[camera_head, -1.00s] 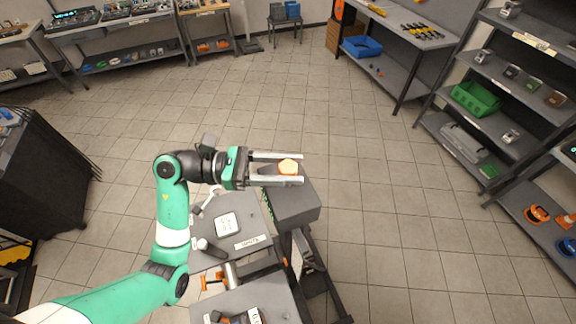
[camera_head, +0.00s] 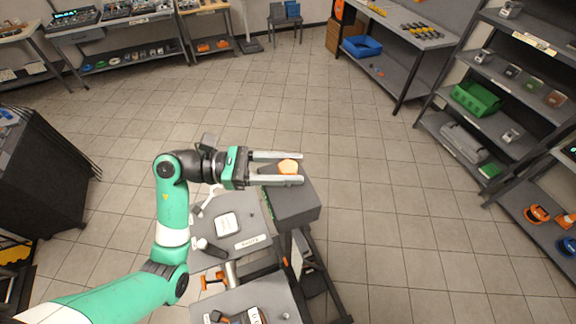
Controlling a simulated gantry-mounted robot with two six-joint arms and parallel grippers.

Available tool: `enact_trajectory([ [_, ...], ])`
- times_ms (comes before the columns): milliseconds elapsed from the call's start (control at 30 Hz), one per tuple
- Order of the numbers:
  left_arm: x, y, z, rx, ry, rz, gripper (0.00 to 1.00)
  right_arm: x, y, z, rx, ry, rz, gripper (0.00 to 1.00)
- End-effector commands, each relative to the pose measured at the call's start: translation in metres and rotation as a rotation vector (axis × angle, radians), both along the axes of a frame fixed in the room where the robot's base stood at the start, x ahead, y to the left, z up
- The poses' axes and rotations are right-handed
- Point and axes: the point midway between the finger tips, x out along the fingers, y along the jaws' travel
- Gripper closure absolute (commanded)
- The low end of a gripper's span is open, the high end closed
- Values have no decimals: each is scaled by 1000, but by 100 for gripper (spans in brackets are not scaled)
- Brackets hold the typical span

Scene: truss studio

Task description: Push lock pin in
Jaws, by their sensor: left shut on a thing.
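My right gripper is not in view.
Below my left arm is a grey bench (camera_head: 252,221) with a white square plate (camera_head: 227,224) and a labelled strip. An orange clamp-like part (camera_head: 213,280) lies lower. Shelves (camera_head: 480,120) stand at the right. The tiled floor beyond is clear.

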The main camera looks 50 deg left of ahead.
Motion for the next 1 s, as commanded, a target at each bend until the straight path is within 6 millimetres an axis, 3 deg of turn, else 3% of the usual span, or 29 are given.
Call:
enact_trajectory([
  [433,0,0,0,0,-1,0,100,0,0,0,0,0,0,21],
  [733,0,0,-36,0,-1,0,100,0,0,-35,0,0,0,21],
  [1000,0,0,-36,1,6,0,100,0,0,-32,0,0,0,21],
])
